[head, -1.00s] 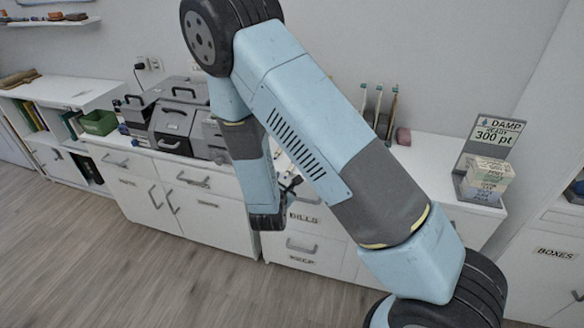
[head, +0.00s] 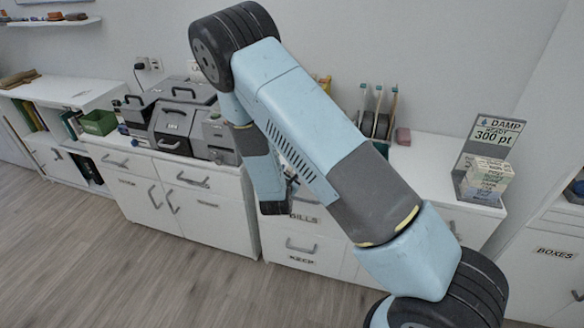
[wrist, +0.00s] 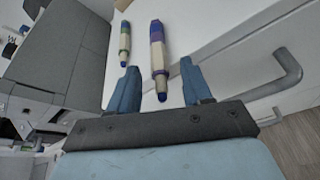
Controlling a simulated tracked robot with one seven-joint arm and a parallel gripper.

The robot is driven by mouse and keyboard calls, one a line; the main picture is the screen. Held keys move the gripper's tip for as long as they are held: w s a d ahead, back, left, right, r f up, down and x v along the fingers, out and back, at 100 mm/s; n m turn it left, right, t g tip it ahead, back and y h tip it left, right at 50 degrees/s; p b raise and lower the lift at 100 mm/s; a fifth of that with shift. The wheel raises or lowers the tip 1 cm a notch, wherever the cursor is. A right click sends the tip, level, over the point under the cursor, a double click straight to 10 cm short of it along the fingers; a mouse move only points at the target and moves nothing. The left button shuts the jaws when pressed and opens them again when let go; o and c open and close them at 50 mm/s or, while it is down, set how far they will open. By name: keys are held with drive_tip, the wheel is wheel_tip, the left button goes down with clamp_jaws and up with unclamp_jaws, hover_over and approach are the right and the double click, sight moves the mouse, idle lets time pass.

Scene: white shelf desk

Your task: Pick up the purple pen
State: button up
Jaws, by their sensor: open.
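The purple pen (wrist: 158,58) lies on the white desk top in the wrist view, cream in the middle with purple bands and blue ends. My gripper (wrist: 159,66) is open, with one blue finger on each side of the pen's near part in the picture. The fingers appear apart from it, and the height between them and the pen is hard to judge. A second pen (wrist: 125,42), cream with green and a blue end, lies to the left, beyond the left finger. In the head view my arm hides the pens and most of my gripper.
A drawer handle (wrist: 288,72) juts out at the desk's front edge.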

drive_tip(key=shift+c, duration=0.3)
clamp_jaws()
